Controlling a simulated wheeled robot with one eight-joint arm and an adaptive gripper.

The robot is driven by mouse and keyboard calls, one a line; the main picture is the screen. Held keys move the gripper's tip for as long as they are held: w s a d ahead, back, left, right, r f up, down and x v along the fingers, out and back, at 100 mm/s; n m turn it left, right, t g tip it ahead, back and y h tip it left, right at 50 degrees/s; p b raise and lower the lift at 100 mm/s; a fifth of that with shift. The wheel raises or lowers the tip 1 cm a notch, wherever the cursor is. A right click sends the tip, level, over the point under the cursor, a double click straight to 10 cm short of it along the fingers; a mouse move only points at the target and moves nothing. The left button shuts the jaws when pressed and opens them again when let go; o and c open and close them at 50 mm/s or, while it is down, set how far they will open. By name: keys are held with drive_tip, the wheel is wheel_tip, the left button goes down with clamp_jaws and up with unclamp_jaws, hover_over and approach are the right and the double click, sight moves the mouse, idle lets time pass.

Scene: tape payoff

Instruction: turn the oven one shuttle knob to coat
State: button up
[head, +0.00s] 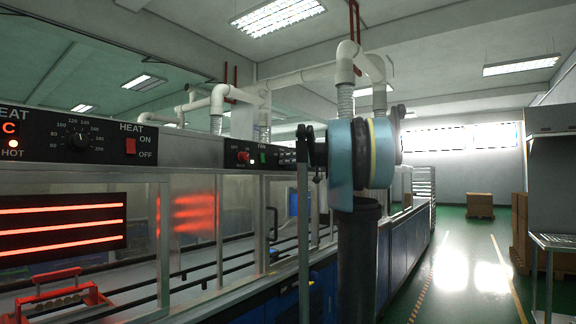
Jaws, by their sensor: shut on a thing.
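My gripper (306,148) is seen edge-on at the right end of the black control panel, at the front of the near oven. It is shut on what appears to be the shuttle knob there. The knob itself is hidden by the gripper and my arm, so its pointer and the setting it stands at cannot be read. The small control panel (262,143) beside the gripper carries a red switch knob (243,157) and a green button (263,158), both clear of my gripper.
The HEAT panel at left has a temperature dial (78,140) and a red switch (130,146). Heater bars (60,206) glow below it, near a red-handled carrier (58,296). Metal posts stand close by my gripper. The green floor (460,270) at right is free.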

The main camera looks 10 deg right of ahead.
drive_tip(key=m, duration=0.9)
drive_tip(key=shift+w+d, duration=0.15)
drive_tip(key=shift+m, duration=0.4)
drive_tip(key=o, duration=1)
drive_tip(key=shift+w, duration=0.1)
drive_tip(key=shift+o, duration=0.2)
drive_tip(key=shift+n, duration=0.3)
